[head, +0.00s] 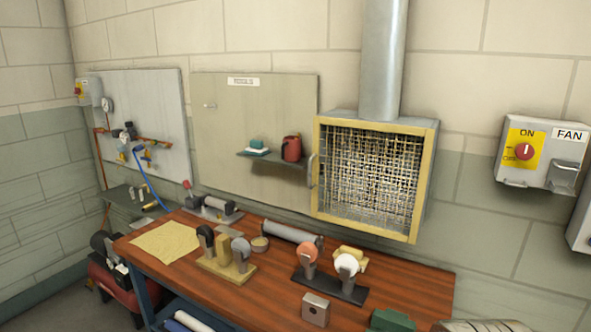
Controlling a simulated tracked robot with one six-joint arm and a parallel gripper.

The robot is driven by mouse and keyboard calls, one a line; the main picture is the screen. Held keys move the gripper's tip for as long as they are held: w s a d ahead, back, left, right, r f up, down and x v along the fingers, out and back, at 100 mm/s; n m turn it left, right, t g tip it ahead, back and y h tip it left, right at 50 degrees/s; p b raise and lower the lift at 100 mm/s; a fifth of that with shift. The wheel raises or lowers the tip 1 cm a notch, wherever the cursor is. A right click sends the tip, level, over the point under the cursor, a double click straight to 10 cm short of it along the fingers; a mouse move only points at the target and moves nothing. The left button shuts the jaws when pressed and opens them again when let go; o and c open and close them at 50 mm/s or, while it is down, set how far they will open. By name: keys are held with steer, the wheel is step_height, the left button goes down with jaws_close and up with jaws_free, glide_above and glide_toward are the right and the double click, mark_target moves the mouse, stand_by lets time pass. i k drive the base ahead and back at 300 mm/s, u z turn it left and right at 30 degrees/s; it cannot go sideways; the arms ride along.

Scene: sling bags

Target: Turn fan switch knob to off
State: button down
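The fan switch box (540,155) is a grey box on the wall at the right of the head view, labelled FAN. Its red knob (524,152) sits on a yellow plate (522,135) marked ON above it. The white mark on the knob looks upright, toward ON. A smaller label at the knob's left is too small to read surely. My gripper is not in view.
A wooden workbench (400,278) with several tools and stands lies below. A mesh-fronted box (370,185) with a metal duct (383,60) juts from the wall left of the switch. Another grey box (582,225) is cut off at the right edge.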

mark_target(523, 151)
steer(key=z, duration=1.1)
